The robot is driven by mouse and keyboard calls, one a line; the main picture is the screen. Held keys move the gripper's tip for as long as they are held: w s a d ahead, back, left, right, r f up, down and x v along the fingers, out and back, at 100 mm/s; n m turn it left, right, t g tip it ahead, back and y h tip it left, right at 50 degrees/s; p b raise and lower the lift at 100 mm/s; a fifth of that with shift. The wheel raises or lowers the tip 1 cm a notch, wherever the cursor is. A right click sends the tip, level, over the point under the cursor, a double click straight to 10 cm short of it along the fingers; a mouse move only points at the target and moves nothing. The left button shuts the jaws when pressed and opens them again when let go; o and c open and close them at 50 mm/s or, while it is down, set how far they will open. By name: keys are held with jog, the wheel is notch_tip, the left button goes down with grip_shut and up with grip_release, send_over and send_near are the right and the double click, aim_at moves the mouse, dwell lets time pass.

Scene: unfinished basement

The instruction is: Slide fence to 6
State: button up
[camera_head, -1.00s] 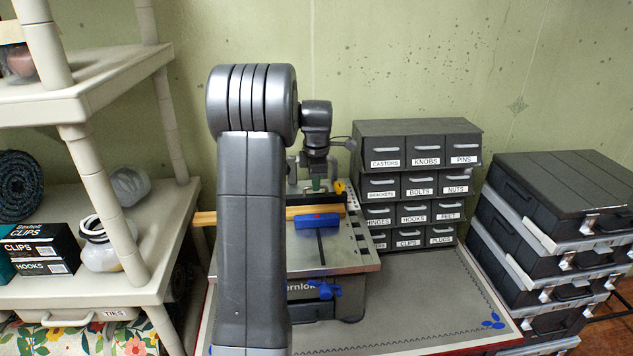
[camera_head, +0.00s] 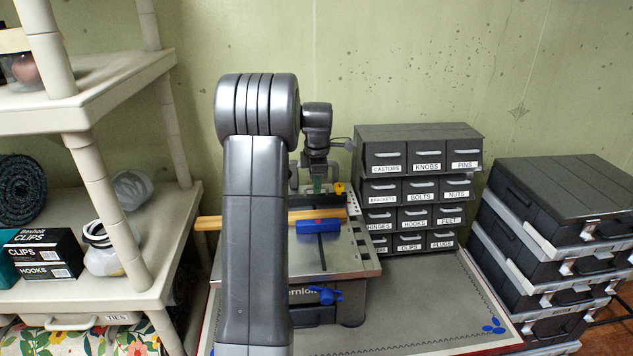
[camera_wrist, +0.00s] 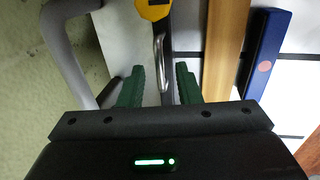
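A small silver machine table (camera_head: 340,262) stands on the bench, partly hidden by my arm. A dark bar (camera_head: 327,202), which looks like the fence, lies across its back with a yellow knob (camera_head: 339,188) near its right end. A wooden strip (camera_head: 300,215) and a blue block (camera_head: 319,227) with a red dot lie in front of it. My gripper (camera_head: 319,186) is over the back of the table, pointing down. In the wrist view its green fingers (camera_wrist: 159,86) are apart, with a metal lever (camera_wrist: 160,60) along the dark bar between them; I see no clear contact. I cannot read any scale number.
A labelled drawer cabinet (camera_head: 419,185) stands right behind the machine. Stacked dark cases (camera_head: 560,240) are at the far right. A cream shelf (camera_head: 100,180) with boxes and a jar is at the left.

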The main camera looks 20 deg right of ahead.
notch_tip(320, 180, up, 13)
jog(key=s+b, duration=0.1)
jog(key=s, duration=0.1)
jog(key=shift+s+a+r, duration=0.2)
jog(key=shift+s+a, duration=0.1)
jog(key=shift+a, duration=0.05)
jog(key=f, duration=0.4)
jog(key=w+f, duration=0.1)
jog(key=f, duration=0.4)
jog(key=w+f+p, duration=0.1)
jog(key=f, duration=0.3)
jog(key=shift+w+d+f, duration=0.25)
jog(key=shift+d+f, duration=0.1)
jog(key=shift+f, duration=0.05)
jog(key=shift+s+a+r, duration=0.1)
jog(key=shift+s+a, duration=0.05)
jog(key=shift+s, duration=0.4)
jog(key=shift+w, duration=0.1)
